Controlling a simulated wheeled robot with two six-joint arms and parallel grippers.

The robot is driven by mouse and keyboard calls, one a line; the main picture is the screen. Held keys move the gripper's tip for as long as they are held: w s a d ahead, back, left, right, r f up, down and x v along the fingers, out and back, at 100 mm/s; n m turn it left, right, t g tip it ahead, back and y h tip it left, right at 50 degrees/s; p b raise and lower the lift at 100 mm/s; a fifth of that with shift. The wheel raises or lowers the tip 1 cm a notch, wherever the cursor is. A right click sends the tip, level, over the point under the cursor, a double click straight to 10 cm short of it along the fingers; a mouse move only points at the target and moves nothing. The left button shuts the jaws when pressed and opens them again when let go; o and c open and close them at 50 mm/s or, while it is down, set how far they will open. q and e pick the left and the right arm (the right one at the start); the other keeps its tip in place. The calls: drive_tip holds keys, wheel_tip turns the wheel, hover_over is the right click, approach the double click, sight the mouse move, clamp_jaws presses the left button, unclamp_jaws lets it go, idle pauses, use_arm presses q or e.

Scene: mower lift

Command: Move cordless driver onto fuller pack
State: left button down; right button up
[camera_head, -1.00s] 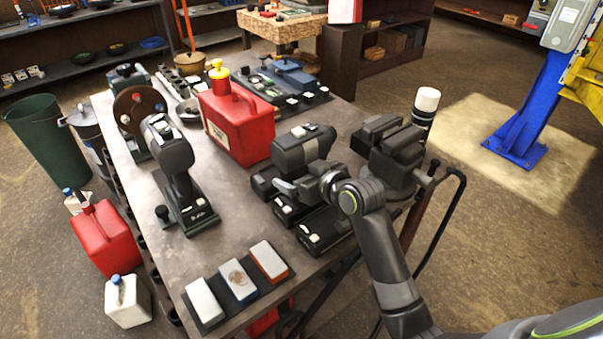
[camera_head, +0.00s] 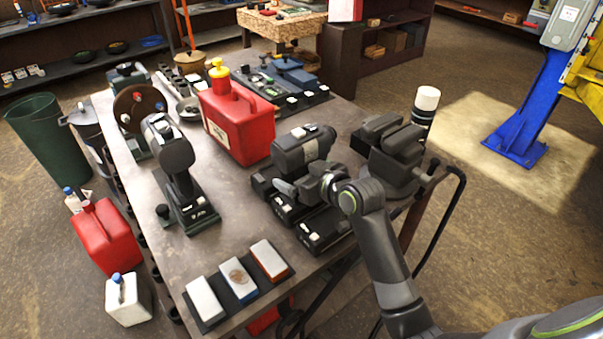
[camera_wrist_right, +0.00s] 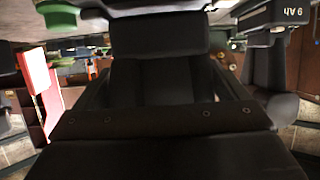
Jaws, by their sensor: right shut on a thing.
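A black cordless driver (camera_head: 303,147) with a pale band stands right of the red can. My right gripper (camera_head: 296,188) is shut on the driver at its handle, low and close to the battery packs. The driver's dark body also fills the middle of the right wrist view (camera_wrist_right: 160,75). One black pack (camera_head: 283,207) is under and beside the gripper, and another pack (camera_head: 318,234) lies nearer the front. Whether the driver touches a pack is hidden by the gripper. Which pack is fuller cannot be read in the head view. My left gripper is out of view.
Another driver-like tool (camera_head: 174,158) stands on a black base at left. A red can (camera_head: 236,122) with a yellow cap is behind the gripper. Sharpening blocks (camera_head: 238,279) lie at the table's front. A dark vise-like tool (camera_head: 393,150) stands at right.

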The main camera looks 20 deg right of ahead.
drive_tip(key=shift+f, duration=0.2)
idle(0.6)
drive_tip(key=o, duration=1.6)
drive_tip(key=shift+s+f, duration=0.1)
drive_tip(key=shift+f, duration=0.1)
drive_tip(key=shift+r+b+v, duration=0.1)
drive_tip(key=shift+b+v, duration=0.2)
drive_tip(key=shift+v, duration=4.05)
drive_tip(key=shift+r+b+v, duration=0.15)
drive_tip(key=shift+b+v, duration=0.1)
drive_tip(key=shift+v, duration=4.15)
drive_tip(key=shift+f, duration=0.1)
